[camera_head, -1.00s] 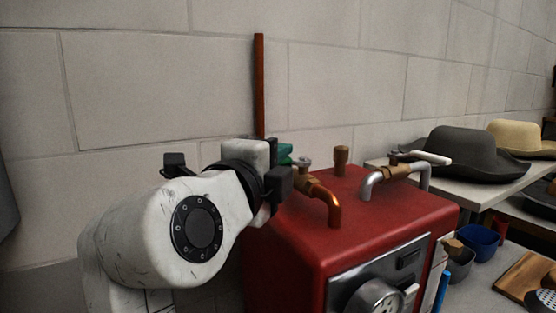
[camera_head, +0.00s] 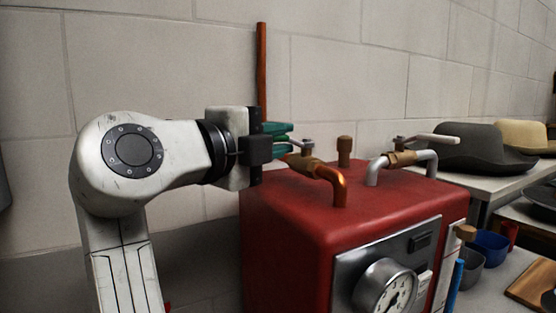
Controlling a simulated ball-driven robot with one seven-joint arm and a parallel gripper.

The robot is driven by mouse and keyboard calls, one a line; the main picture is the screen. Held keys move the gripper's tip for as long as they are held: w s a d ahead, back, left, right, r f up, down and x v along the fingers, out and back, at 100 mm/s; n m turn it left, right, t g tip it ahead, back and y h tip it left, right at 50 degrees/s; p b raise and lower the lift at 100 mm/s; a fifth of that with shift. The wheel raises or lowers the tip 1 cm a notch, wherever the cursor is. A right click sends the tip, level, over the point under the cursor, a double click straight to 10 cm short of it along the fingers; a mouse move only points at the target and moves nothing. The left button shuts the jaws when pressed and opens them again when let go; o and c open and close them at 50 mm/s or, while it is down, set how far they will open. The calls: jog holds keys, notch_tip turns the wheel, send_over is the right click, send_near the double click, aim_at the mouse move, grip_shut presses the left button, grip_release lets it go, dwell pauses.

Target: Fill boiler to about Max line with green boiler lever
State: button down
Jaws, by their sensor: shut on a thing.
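The red boiler (camera_head: 300,220) stands at the centre, with a round gauge (camera_head: 386,288) on its front plate. The green boiler lever (camera_head: 276,132) shows at the boiler's upper left, beside a copper-coloured pipe (camera_head: 341,185) with a brass valve (camera_head: 303,163). My gripper (camera_head: 268,142) is at the green lever and shut on it. The gripper's dark body hides part of the lever, and the fingertips are hard to make out. I cannot see a Max line or a water level in this view.
A silver pipe with a white-handled tap (camera_head: 432,139) rises from the boiler's right top. A vertical copper pipe (camera_head: 261,70) runs up the wall behind. A grey hat (camera_head: 482,148), a tan hat (camera_head: 522,135) and a blue cup (camera_head: 491,246) are at right.

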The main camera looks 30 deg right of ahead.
jog(key=shift+r, duration=0.35)
jog(key=c, duration=1.3)
grip_release()
jog(key=shift+o, duration=0.5)
jog(key=shift+f, duration=0.15)
jog(key=b+v, duration=0.1)
jog(key=v, duration=0.9)
jog(key=shift+a+b, duration=0.4)
jog(key=shift+a, duration=0.05)
